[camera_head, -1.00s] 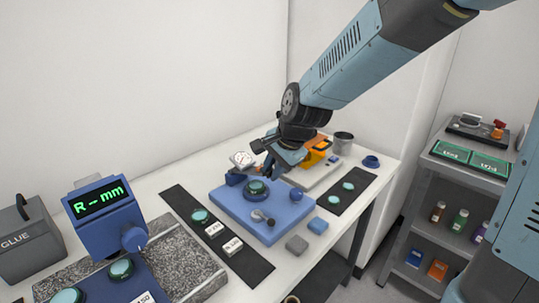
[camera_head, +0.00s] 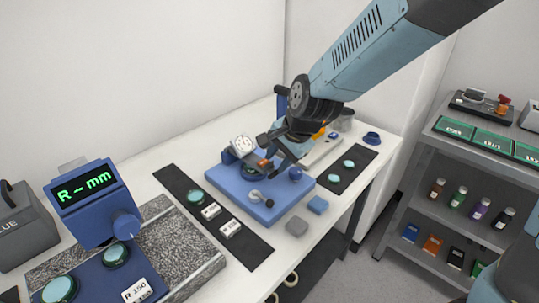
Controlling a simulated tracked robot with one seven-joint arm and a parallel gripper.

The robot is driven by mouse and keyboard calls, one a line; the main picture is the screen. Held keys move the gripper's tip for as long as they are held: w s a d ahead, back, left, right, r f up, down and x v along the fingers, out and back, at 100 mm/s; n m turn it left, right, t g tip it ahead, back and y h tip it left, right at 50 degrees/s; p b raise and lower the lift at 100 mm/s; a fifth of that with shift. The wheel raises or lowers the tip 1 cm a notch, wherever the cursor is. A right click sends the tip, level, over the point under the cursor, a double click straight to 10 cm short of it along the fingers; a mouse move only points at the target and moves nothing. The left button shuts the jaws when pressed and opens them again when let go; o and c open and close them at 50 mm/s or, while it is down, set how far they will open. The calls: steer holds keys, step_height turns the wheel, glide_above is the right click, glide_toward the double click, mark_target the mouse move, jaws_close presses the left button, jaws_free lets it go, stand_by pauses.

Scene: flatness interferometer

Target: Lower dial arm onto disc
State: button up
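The dial arm, with its white round dial (camera_head: 243,145), stands at the back left of the blue base (camera_head: 238,199) on the table. An orange-brown part shows beside the dial, close to my gripper's tip. The disc (camera_head: 249,172) is green-teal and sits in a dark ring on the blue base, partly hidden under the dial arm and gripper. My gripper (camera_head: 268,147) is just right of the dial, above the base. Its fingers are small and overlap the dial arm, so I cannot tell whether they are open or touching it.
A grey knob lever (camera_head: 261,197) and a blue knob (camera_head: 295,173) stand on the base. A dark strip (camera_head: 184,184) with discs and labels is left; the readout box (camera_head: 90,201) stands further left.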

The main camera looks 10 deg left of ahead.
steer(key=shift+r, duration=0.1)
steer(key=v, duration=1.3)
steer(key=shift+r, duration=0.25)
steer(key=shift+s+d, duration=0.1)
